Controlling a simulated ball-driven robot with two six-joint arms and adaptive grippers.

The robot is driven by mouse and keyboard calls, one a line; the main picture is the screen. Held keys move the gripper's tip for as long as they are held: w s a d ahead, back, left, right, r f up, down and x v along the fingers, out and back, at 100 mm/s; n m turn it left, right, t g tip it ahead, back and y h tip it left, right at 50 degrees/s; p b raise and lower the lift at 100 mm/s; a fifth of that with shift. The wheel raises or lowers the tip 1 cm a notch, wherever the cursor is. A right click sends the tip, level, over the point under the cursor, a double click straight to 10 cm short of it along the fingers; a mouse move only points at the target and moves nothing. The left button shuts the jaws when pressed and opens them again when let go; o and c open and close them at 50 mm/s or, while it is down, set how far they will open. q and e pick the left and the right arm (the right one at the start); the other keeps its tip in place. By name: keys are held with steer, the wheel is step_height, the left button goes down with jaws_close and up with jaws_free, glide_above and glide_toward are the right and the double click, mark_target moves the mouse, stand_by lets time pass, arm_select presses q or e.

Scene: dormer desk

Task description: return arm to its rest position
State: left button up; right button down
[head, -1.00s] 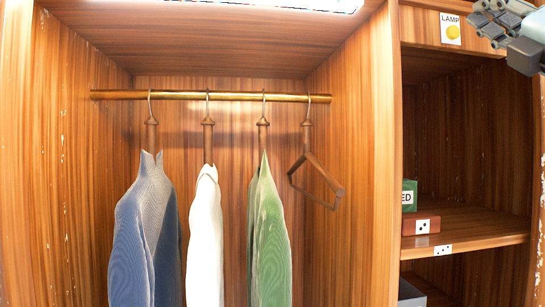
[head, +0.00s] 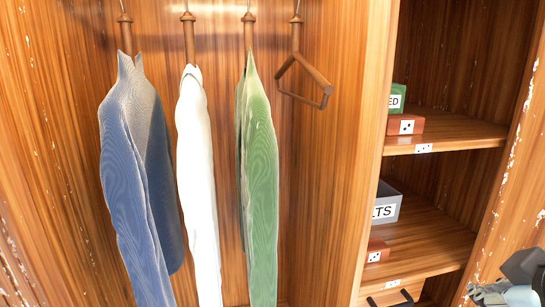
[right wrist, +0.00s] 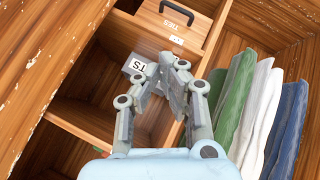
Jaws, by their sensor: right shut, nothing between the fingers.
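My right gripper (head: 486,293) is at the lower right corner of the head view, partly cut off, in front of the wardrobe's right side. In the right wrist view its grey fingers (right wrist: 165,72) come together with nothing held between them. My left gripper is in neither view.
A blue garment (head: 135,180), a white one (head: 198,190) and a green one (head: 262,180) hang left, beside an empty hanger (head: 303,80). The right shelves hold a green box (head: 397,97), red blocks (head: 405,125) and a grey bin (head: 387,203). A drawer with a dark handle (right wrist: 177,12) shows in the wrist view.

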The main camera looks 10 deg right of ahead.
steer(key=s+a+f+m+g+y, duration=0.2)
steer(key=s+a+f+m+g, duration=0.25)
steer(key=s+f, duration=0.65)
step_height(320, 180, down, 29)
steer(key=s+d+g+b, duration=0.2)
steer(key=b, duration=0.6)
steer(key=s+f+b, duration=0.3)
steer(key=s+f, duration=0.6)
steer(key=f, duration=0.3)
steer(key=s+f+b, duration=0.3)
steer(key=s+f, duration=0.7)
steer(key=f, duration=0.2)
steer(key=shift+d+f+g, duration=0.15)
steer(key=shift+d+g, duration=0.2)
steer(key=shift+d, duration=0.05)
steer(key=shift+n, duration=0.25)
